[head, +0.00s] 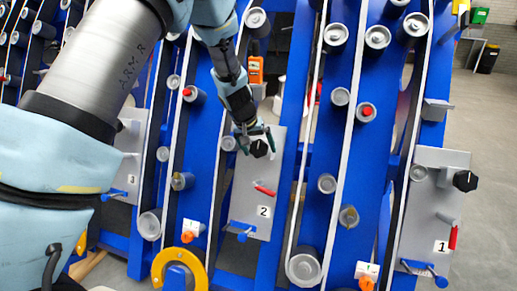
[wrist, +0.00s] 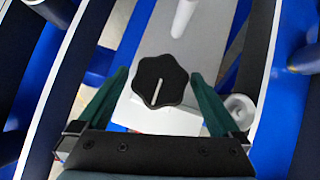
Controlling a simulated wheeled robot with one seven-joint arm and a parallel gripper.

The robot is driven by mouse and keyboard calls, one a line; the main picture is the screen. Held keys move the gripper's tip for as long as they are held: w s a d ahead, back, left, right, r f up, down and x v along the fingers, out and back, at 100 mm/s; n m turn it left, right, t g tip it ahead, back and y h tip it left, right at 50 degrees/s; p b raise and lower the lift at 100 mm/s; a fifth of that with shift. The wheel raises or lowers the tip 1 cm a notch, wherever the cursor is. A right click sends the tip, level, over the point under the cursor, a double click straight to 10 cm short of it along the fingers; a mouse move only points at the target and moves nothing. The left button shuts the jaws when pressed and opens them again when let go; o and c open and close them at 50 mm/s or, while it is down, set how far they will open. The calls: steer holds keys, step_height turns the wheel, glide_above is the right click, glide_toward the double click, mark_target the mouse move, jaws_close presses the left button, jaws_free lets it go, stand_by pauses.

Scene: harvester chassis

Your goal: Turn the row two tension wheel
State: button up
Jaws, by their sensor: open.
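The row two tension wheel is a black lobed knob (wrist: 161,82) with a white line on its face. In the head view it (head: 259,148) sits near the top of the grey plate (head: 243,190) marked 2. My gripper (head: 255,134) is at the knob, pointing at the plate. In the wrist view its two green fingers (wrist: 158,92) are spread wide on either side of the knob, with a gap on both sides. Nothing is held. In the wrist view the line on the knob runs nearly upright, slightly tilted.
Below the knob on plate 2 are a red-handled lever (head: 264,190) and a blue handle (head: 240,230). Blue frames with belts and rollers stand on both sides. Plate 1 (head: 435,210) with its own black knob (head: 465,181) is at the right, and plate 3 (head: 128,160) at the left.

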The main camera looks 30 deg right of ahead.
steer(key=c, duration=1.3)
steer(key=shift+f, duration=0.1)
steer(key=shift+b, duration=0.45)
steer(key=b, duration=0.1)
steer(key=n+b, duration=0.1)
steer(key=b, duration=0.1)
steer(key=shift+w+f+g+h, duration=0.15)
steer(key=shift+f+g+h, duration=0.15)
steer(key=shift+h, duration=0.1)
steer(key=n+h+b, duration=0.1)
steer(key=n+b, duration=0.1)
steer(key=b, duration=0.3)
steer(key=shift+a+f+g, duration=0.1)
steer(key=shift+g, duration=0.3)
steer(key=n+h+b, duration=0.2)
steer(key=b, duration=0.3)
steer(key=shift+g+b, duration=0.3)
steer(key=shift+b, duration=0.1)
steer(key=b, duration=0.1)
steer(key=n+h+b, duration=0.1)
steer(key=shift+r+n+b, duration=0.25)
steer(key=shift+n+b, duration=0.05)
steer(key=shift+b, duration=0.1)
steer(key=shift+r, duration=0.15)
